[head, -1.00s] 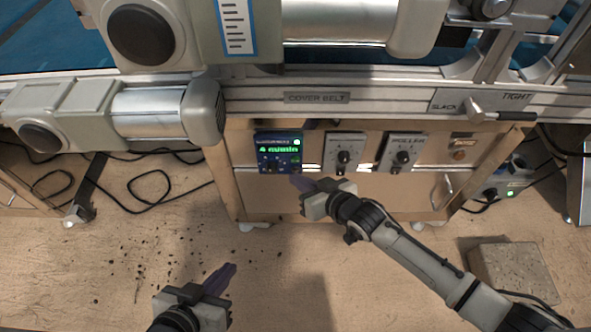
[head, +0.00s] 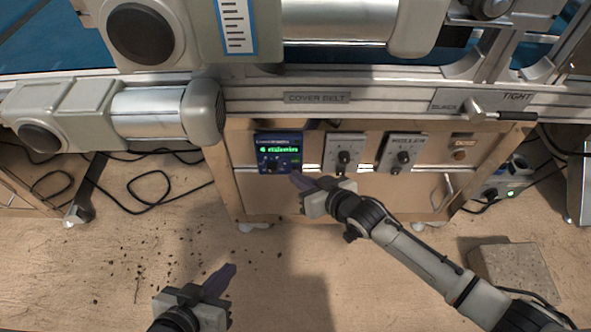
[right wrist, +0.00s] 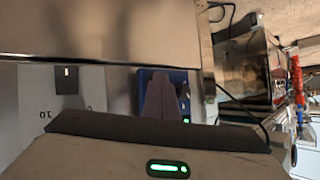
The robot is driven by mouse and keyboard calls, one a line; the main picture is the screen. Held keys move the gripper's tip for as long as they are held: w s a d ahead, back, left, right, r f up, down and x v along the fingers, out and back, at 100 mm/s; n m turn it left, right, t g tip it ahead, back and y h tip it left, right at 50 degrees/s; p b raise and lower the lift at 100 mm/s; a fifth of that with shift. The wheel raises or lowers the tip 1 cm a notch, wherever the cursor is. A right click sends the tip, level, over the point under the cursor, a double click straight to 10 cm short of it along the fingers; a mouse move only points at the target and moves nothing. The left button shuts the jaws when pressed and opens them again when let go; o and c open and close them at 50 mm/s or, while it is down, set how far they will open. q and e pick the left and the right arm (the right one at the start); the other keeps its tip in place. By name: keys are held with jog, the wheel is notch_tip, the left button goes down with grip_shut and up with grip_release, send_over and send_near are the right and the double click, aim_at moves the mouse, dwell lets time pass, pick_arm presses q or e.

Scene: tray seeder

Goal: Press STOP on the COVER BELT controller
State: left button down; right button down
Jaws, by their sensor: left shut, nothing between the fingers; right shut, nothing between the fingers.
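The COVER BELT controller (head: 279,143) is a small blue box with a lit green display, mounted on the wooden panel under the COVER BELT label (head: 317,97). Its lettering is too blurred to read surely. My right gripper (head: 296,179) is shut and empty, its purple fingertips at the box's lower right corner. I cannot tell whether they touch it. In the right wrist view the shut fingers (right wrist: 160,100) cover much of the blue box (right wrist: 193,84). I cannot make out the STOP button. My left gripper (head: 222,278) is shut and empty, low over the floor.
Two grey knob boxes, one at the middle (head: 344,150) and one to its right (head: 402,152), sit beside the controller. A tension lever (head: 515,115) and belt rollers (head: 150,115) overhang the panel. A stone block (head: 512,270) and black cables (head: 150,195) lie on the floor.

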jog(key=shift+s+p, duration=0.55)
jog(key=shift+s, duration=0.15)
jog(key=s+p, duration=0.3)
jog(key=s, duration=0.2)
dwell(0.7)
